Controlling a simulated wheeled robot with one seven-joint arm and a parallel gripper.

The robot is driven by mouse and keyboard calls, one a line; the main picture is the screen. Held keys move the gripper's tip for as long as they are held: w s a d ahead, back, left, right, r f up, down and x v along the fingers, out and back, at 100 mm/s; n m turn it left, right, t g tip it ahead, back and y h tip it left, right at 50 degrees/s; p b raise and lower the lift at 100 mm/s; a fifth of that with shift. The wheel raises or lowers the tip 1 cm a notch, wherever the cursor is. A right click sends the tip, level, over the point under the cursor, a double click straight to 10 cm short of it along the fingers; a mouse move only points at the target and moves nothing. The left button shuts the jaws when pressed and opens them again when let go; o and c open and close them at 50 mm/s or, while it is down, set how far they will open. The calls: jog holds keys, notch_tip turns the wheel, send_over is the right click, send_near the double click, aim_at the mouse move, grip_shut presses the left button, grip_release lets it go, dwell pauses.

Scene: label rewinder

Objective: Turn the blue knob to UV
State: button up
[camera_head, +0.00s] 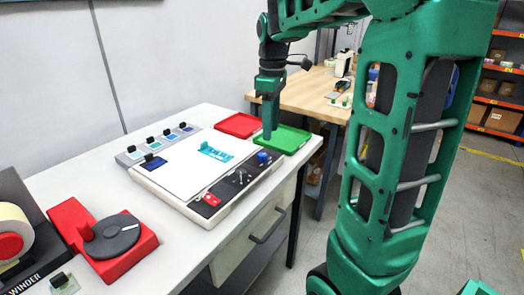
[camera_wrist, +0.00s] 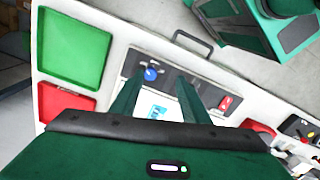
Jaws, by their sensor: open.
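The blue knob (camera_head: 262,156) sits at the far right end of the dark control panel (camera_head: 238,178) on the white flat machine (camera_head: 180,170). In the wrist view the blue knob (camera_wrist: 151,73) lies near the left fingertip, within the span between the two fingers. My gripper (camera_head: 267,136) points down above the knob area and looks apart from it. Its two green fingers (camera_wrist: 160,80) are open and empty in the wrist view. The UV mark and the knob's pointer are too small to read.
A red tray (camera_head: 238,125) and a green tray (camera_head: 287,139) lie beyond the panel. A red switch (camera_head: 211,199) sits at the panel's near end. A red device with a grey dial (camera_head: 112,236) stands at the left front. A drawer handle (camera_head: 268,226) juts from the bench front.

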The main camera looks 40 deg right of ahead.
aim_at(263, 154)
jog(key=w+f, duration=0.1)
jog(key=f, duration=0.2)
jog(key=w+f+n, duration=0.1)
jog(key=f, duration=0.2)
jog(key=w+f+n, duration=0.1)
jog(key=f, duration=0.3)
jog(key=shift+w+f, duration=0.1)
jog(key=shift+w, duration=0.15)
jog(key=c, duration=1.1)
